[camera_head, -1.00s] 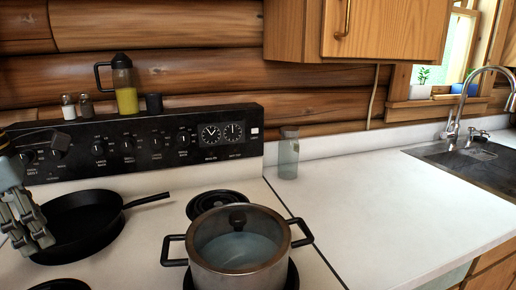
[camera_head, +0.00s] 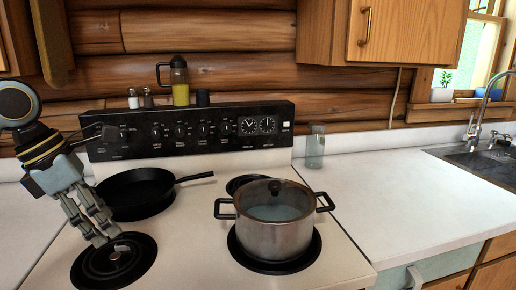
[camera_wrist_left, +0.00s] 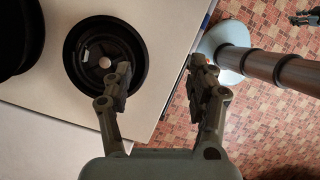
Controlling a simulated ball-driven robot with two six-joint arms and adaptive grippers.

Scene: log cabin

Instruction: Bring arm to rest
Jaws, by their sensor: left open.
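My left gripper (camera_head: 103,236) comes in from the left in the head view, above the front left burner (camera_head: 114,262) of the stove. In the left wrist view its two fingers (camera_wrist_left: 158,80) are spread apart with nothing between them. That view also shows the round burner (camera_wrist_left: 105,58) beside the left finger, and the stove's front edge running between the fingers. My right gripper does not show clearly in the head view.
A glass-lidded pot (camera_head: 276,235) stands on the front right burner. A black skillet (camera_head: 138,190) sits behind my left gripper. A clear glass jar (camera_head: 315,147) stands on the right counter (camera_head: 390,190), which is largely clear. A sink (camera_head: 485,165) is at far right.

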